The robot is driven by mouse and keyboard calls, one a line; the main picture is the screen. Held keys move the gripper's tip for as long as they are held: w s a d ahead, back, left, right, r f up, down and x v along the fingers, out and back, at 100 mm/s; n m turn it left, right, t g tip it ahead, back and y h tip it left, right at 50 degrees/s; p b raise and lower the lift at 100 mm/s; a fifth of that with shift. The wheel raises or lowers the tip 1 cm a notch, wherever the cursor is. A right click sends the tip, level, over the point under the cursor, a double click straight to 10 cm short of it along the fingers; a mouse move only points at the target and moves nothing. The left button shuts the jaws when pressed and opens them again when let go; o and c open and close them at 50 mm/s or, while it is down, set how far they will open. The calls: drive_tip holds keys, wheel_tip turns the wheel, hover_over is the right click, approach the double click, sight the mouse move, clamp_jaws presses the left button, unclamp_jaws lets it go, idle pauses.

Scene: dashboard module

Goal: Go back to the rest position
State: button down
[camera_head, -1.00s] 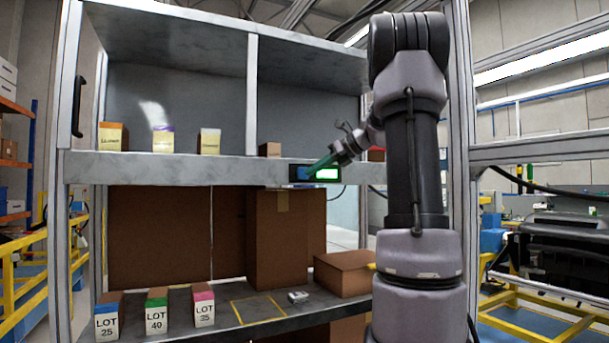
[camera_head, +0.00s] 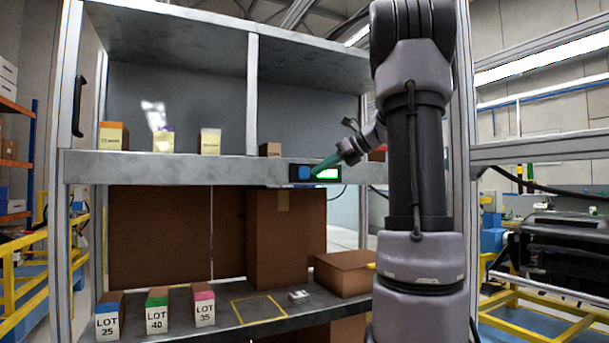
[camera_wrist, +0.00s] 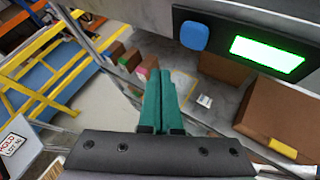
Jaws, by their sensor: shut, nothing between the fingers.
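My gripper (camera_head: 324,164) is in front of the middle shelf's edge, close to the small black panel (camera_head: 336,173) with a blue button (camera_head: 306,173) and a lit green display. In the wrist view my gripper's green fingers (camera_wrist: 160,84) are shut together with nothing between them. The blue button (camera_wrist: 194,35) and the green display (camera_wrist: 267,54) lie ahead of the fingertips, up and to the right. The fingertips appear apart from the button in the wrist view.
Boxes marked LOT 25 (camera_head: 107,322), LOT 40 (camera_head: 157,315) and LOT 35 (camera_head: 204,309) stand on the lower shelf. A yellow outlined square (camera_head: 258,310) there is empty. Cardboard boxes (camera_head: 344,273) stand at its right. A HOLD-labelled box (camera_wrist: 15,150) shows at the wrist view's lower left.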

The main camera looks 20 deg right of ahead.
drive_tip(key=s+a+f+n+g+h, duration=0.25)
drive_tip(key=s+a+f+n, duration=0.35)
drive_tip(key=s+a+n, duration=0.5)
drive_tip(key=s+a+f+n+h, duration=0.1)
drive_tip(key=s+a+f+n, duration=0.1)
drive_tip(key=s+f+n, duration=0.2)
drive_tip(key=s+a+f+n+h, duration=0.2)
drive_tip(key=s+a+f+n, duration=0.1)
drive_tip(key=s+n, duration=0.7)
drive_tip(key=shift+f+n, duration=0.8)
drive_tip(key=shift+f, duration=0.05)
drive_tip(key=shift+a+h, duration=0.1)
drive_tip(key=shift+h, duration=0.15)
